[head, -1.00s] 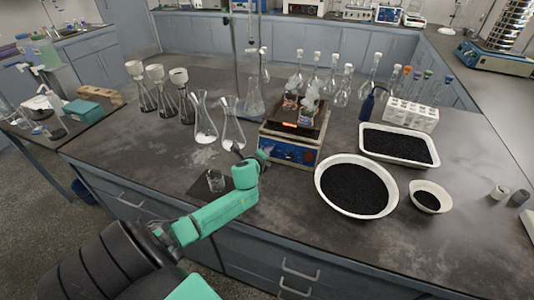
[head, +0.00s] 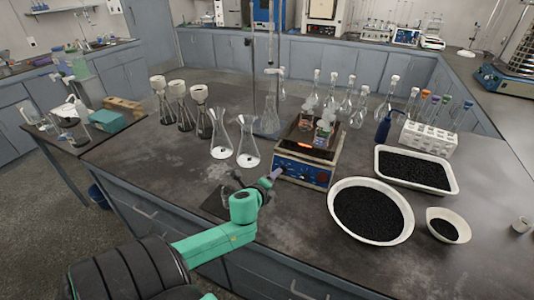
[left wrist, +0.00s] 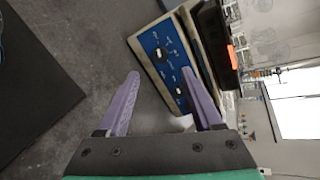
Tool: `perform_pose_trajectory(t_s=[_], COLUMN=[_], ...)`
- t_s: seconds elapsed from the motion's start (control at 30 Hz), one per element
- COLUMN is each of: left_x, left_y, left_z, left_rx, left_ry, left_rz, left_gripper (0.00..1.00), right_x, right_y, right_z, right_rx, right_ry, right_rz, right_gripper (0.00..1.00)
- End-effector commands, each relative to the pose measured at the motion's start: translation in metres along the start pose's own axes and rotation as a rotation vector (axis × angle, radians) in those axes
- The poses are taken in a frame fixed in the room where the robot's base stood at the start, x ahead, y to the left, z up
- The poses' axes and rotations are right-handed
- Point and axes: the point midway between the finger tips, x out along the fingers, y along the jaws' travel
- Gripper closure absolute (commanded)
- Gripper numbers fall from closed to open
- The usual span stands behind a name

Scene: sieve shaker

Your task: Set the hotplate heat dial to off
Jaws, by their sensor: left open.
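The hotplate (head: 318,181) stands on the bench with a blue front panel and an orange-red glow near its top. In the left wrist view its blue panel (left wrist: 165,50) shows tilted, with two dark dials, an upper one (left wrist: 158,55) and a lower one (left wrist: 180,91). I cannot read their markings or tell which is the heat dial. My left gripper (head: 275,173) is at the left front corner of the hotplate. In the left wrist view the left gripper (left wrist: 160,74) has its purple fingers spread, nothing between them. The right gripper is not seen.
Small glassware sits on the hotplate (head: 324,134). Two flasks (head: 248,150) with white contents stand left of it. A round bowl of black grains (head: 408,231) and a white tray (head: 456,188) lie to the right. A stand rod (head: 278,85) rises behind.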

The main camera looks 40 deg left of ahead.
Motion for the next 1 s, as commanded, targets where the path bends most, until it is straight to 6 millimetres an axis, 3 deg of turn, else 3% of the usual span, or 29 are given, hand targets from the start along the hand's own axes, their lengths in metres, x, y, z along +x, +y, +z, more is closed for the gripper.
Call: perform_pose_trajectory(t_s=[0.1,0.27,0.87,1.0], left_x=[-0.029,-0.051,-0.054,-0.067], left_y=[0.001,0.001,0.001,0.02], left_z=[0.0,0.0,0.0,-0.01], left_rx=[0.001,-0.001,-0.008,-0.266], left_ry=[0.002,0.001,-0.002,-0.036], left_rz=[0.002,0.001,0.002,0.11], left_gripper=[0.33,0.33,0.33,0.33], right_x=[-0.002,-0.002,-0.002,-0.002], right_y=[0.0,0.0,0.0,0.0], right_z=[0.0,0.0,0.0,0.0], right_rx=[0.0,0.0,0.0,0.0], right_ry=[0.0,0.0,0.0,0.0], right_rz=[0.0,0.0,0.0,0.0], right_gripper=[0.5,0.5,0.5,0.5])
